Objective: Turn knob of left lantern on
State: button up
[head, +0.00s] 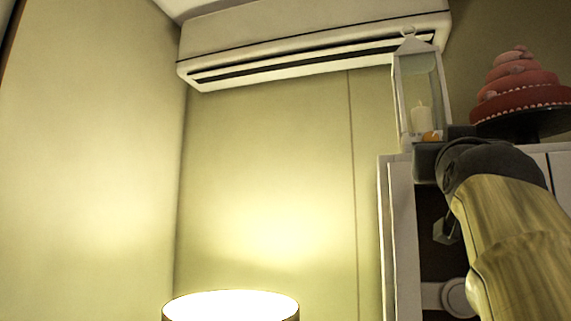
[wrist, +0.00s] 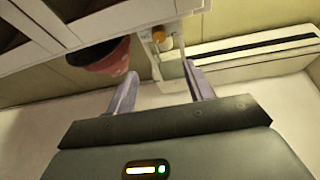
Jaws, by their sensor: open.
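A white-framed lantern (head: 398,97) with glass sides stands on top of a white cabinet, a pale candle (head: 421,117) inside it. A small orange piece (head: 432,136), which looks like the knob, shows low on the lantern. My gripper is just in front of the lantern's base in the head view, its fingertips hidden there. In the wrist view the fingers of my gripper (wrist: 162,70) are open and empty. The lantern (wrist: 172,68) lies beyond the gap between them, with the orange piece (wrist: 165,43) apart from both fingertips. Only one lantern is in view.
A tiered pink-red cake (head: 520,88) on a dark stand is right of the lantern, also close by the left finger in the wrist view (wrist: 105,60). An air conditioner (head: 300,45) hangs behind. A lit lamp (head: 230,305) is at lower left. The cabinet (head: 400,220) is below.

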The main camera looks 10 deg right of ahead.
aim_at(431, 138)
jog(key=p+x, duration=1.1)
jog(key=x, duration=0.5)
jog(key=c, duration=1)
